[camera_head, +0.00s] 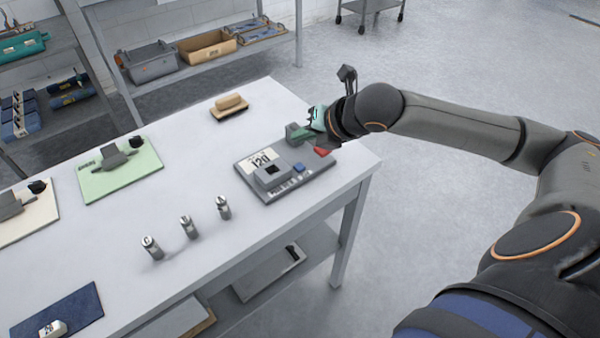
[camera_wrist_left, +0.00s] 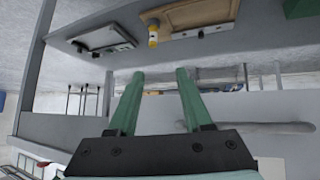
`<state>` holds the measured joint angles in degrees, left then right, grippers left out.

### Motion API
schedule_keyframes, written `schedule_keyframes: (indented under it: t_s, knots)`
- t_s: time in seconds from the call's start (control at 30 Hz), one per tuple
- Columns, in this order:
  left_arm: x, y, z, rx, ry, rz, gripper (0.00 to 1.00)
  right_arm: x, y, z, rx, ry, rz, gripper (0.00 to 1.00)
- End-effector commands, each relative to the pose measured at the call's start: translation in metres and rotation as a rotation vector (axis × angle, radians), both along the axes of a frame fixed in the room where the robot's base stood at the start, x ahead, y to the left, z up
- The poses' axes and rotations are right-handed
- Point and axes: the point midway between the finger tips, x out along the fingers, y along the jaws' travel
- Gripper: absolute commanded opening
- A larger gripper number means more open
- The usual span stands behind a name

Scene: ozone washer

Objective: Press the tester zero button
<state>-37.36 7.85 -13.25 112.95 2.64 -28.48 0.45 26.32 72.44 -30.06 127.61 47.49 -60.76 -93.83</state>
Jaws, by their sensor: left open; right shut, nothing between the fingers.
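The tester (camera_head: 272,176) is a flat grey unit with a white panel reading "120", a raised block with a dark square opening, and a blue button (camera_head: 299,168) near its right side. My right gripper (camera_head: 306,139) is shut and empty at the tester's far right corner, behind the blue button and apart from it. A small red part (camera_head: 322,152) shows just beside the gripper; I cannot tell what it belongs to. My left gripper (camera_wrist_left: 155,78) has its green fingers spread with nothing between them. It is outside the head view.
Three small metal cylinders (camera_head: 188,228) stand left of the tester on the white table (camera_head: 200,150). A wooden-handled block (camera_head: 230,106) lies behind. A green board (camera_head: 120,170) lies farther left.

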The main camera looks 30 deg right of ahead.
Motion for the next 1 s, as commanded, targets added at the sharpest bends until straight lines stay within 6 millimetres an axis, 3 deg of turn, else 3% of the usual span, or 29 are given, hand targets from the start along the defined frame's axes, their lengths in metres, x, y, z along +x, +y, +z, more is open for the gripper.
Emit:
schedule_keyframes:
  t_s: [0.03,0.17,0.33,0.5,1.0]
  knots:
    - [0.006,-0.006,-0.008,-0.008,-0.013,-0.011,0.5,0.0,0.001,-0.013,0.0,-0.001,0.002,0.0]
    - [0.016,-0.016,-0.012,-0.019,-0.031,-0.031,0.5,-0.001,0.002,-0.026,0.0,-0.003,0.007,0.0]
    - [0.018,-0.011,-0.021,-0.012,-0.045,-0.027,0.5,-0.002,0.003,-0.039,0.001,-0.001,0.01,0.0]
    - [0.009,-0.006,-0.029,-0.004,-0.025,-0.021,0.5,0.0,0.002,-0.053,0.0,0.001,0.006,0.0]
    - [0.007,-0.005,-0.029,-0.003,-0.024,-0.021,0.5,0.001,0.001,-0.059,0.0,-0.001,0.005,0.0]
